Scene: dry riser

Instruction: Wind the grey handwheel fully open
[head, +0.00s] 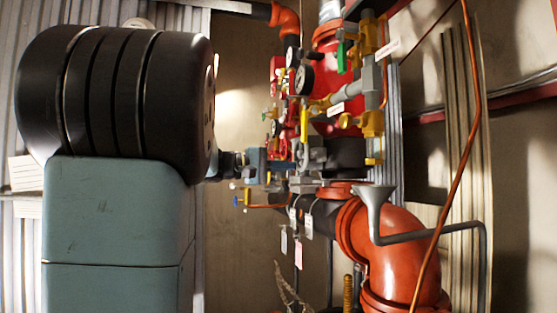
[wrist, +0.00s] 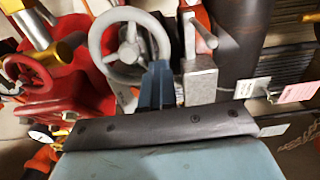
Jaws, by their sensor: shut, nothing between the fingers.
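The grey handwheel (wrist: 130,51) is in the upper middle of the wrist view, with a round rim, spokes and a hub. My gripper (wrist: 157,72) shows as narrow blue fingers, shut, with its tips at the wheel's lower right rim. The fingers overlap the rim in the picture; I cannot tell whether they touch it. In the head view my gripper (head: 262,160) points right into the cluster of valves. The handwheel is hard to make out there among the grey fittings.
A grey lever valve (wrist: 200,75) stands close right of my fingers. A red handwheel (wrist: 28,73) is at the left. Paper tags (wrist: 296,92) hang at the right. In the head view a large orange pipe elbow (head: 400,250) and a grey funnel (head: 374,205) lie below right.

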